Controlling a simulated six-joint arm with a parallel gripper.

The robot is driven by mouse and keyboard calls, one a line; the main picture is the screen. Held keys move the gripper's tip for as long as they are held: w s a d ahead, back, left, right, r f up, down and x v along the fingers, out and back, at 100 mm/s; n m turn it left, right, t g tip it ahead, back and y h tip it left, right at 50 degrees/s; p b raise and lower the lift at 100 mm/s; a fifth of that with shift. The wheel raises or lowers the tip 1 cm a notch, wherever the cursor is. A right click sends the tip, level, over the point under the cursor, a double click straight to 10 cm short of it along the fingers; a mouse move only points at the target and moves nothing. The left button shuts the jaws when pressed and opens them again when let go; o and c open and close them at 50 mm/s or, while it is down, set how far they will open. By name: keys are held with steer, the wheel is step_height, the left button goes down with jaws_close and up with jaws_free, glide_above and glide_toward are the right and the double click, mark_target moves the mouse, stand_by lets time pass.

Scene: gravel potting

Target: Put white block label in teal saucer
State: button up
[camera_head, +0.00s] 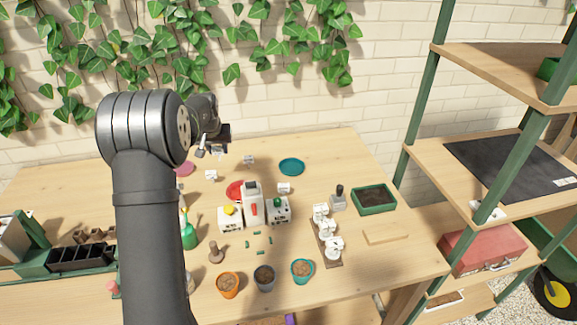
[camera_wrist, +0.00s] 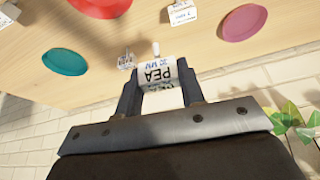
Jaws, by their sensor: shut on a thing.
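The white block label (camera_wrist: 156,74), printed "PEA", is between the two fingers of my gripper (camera_wrist: 158,88) in the wrist view. My gripper is shut on it. In the head view my gripper (camera_head: 213,151) is over the back of the table, left of the teal saucer, and the held block is tiny and hard to make out. The teal saucer (camera_head: 291,167) lies flat and empty at the back right of the table. It also shows in the wrist view (camera_wrist: 64,61), apart from my gripper, to the left.
Other small white blocks stand near the saucers, one (camera_head: 249,160) between my gripper and the teal saucer, another (camera_head: 284,188) just in front of it. A red saucer (camera_head: 236,188) and a pink saucer (camera_head: 184,169) lie to the left. Pots and a green tray (camera_head: 374,199) stand farther forward.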

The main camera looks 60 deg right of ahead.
steer(key=s+d+r+m, duration=0.1)
steer(key=s+d, duration=0.7)
steer(key=s, duration=0.5)
steer(key=s+d+r+m, duration=0.1)
steer(key=s+d+m, duration=0.1)
steer(key=s+d, duration=0.85)
glide_above(286, 174)
step_height(286, 174, down, 7)
steer(key=shift+w+d+f+g+h, duration=0.15)
steer(key=shift+f+g, duration=0.05)
steer(key=shift+f, duration=0.8)
steer(key=shift+w+d+f+g+h, duration=0.15)
steer(key=shift+f+g, duration=0.05)
steer(key=shift+f, duration=0.75)
steer(key=shift+f, duration=0.65)
steer(key=o, duration=1)
steer(key=shift+c, duration=0.2)
steer(key=shift+r, duration=0.15)
